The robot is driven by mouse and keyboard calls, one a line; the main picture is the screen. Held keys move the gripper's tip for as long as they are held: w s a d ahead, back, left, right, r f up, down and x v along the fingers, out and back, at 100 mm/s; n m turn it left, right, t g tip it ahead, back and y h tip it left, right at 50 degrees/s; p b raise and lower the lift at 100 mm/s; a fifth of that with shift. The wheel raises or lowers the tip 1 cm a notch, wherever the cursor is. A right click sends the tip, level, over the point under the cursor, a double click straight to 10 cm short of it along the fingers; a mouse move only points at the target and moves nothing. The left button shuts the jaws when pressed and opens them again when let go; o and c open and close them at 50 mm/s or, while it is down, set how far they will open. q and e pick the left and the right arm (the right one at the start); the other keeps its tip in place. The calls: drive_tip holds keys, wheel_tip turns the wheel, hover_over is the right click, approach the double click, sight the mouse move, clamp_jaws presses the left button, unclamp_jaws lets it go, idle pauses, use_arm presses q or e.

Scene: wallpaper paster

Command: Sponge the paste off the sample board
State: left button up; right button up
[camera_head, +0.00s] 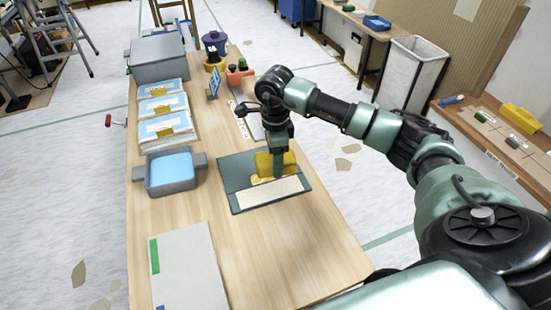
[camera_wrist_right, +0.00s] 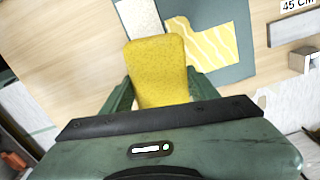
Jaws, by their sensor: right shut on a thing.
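The sample board (camera_head: 235,175) is a dark green panel lying on the table, with a pale strip along its near side. A yellow paste patch (camera_head: 260,180) shows on it; in the right wrist view the paste (camera_wrist_right: 207,40) has pale wavy streaks. My right gripper (camera_head: 281,172) points down over the board. It is shut on a yellow sponge (camera_wrist_right: 158,65), which sticks out between its fingers. The sponge also shows in the head view (camera_head: 263,160), partly hidden by the gripper. I cannot tell whether it touches the board. My left gripper is not in view.
A grey tub (camera_head: 172,190) holding something blue stands left of the board. Behind it are stacked packs (camera_head: 163,115) and a grey box (camera_head: 158,57). A pale panel (camera_head: 190,270) lies in front. The table (camera_head: 270,250) is bare at the near right.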

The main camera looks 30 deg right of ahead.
drive_tip(key=shift+w+f+b, duration=0.1)
drive_tip(key=shift+f+b, duration=2.5)
drive_tip(key=shift+f, duration=0.7)
